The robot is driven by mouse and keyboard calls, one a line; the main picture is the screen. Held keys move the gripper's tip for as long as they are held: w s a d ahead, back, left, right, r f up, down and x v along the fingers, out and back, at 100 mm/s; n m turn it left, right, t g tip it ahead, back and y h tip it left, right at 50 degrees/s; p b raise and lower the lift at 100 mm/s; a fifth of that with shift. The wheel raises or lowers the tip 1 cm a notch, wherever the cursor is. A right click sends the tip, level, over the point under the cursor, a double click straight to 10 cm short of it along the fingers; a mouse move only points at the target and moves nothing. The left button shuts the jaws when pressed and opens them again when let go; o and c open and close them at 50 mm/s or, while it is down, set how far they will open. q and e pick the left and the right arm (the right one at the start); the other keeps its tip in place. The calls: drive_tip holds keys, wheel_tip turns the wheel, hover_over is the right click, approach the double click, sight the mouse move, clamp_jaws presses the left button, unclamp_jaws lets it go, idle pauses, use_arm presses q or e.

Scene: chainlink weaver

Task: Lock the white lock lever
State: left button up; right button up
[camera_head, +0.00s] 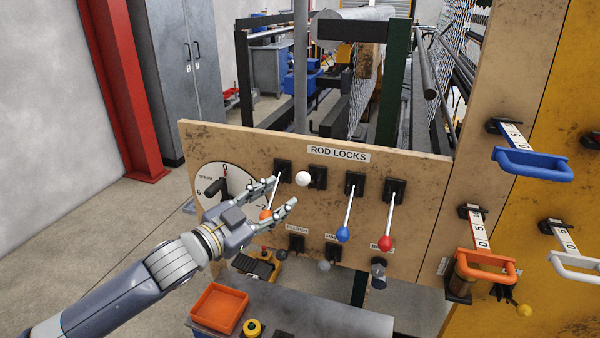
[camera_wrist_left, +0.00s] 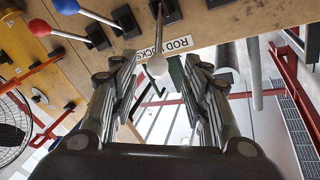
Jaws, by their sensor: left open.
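The white lock lever's ball knob (camera_head: 302,178) is on the wooden ROD LOCKS panel, second from the left. It sits higher than the other knobs, and its rod is hardly visible in the head view. My left gripper (camera_head: 287,189) is open, its fingertips just left of the white knob. I cannot tell the exact depth between knob and fingertips. My right gripper is in neither view.
An orange knob (camera_head: 266,216) is close behind my left fingers. Blue (camera_head: 343,234) and red (camera_head: 385,243) levers hang downward to the right. A dial (camera_head: 212,178) is left, and smaller controls are below. An orange tray (camera_head: 218,307) stands lower left.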

sight(305, 179)
use_arm(q)
drive_tip(key=p+x, duration=0.2)
drive_tip(key=x, duration=0.7)
drive_tip(key=shift+d+r+p, duration=0.15)
drive_tip(key=shift+d+p, duration=0.2)
drive_tip(key=shift+p, duration=0.05)
drive_tip(key=shift+w+d, duration=0.2)
drive_tip(key=shift+w, duration=0.1)
drive_tip(key=c, duration=0.8)
clamp_jaws()
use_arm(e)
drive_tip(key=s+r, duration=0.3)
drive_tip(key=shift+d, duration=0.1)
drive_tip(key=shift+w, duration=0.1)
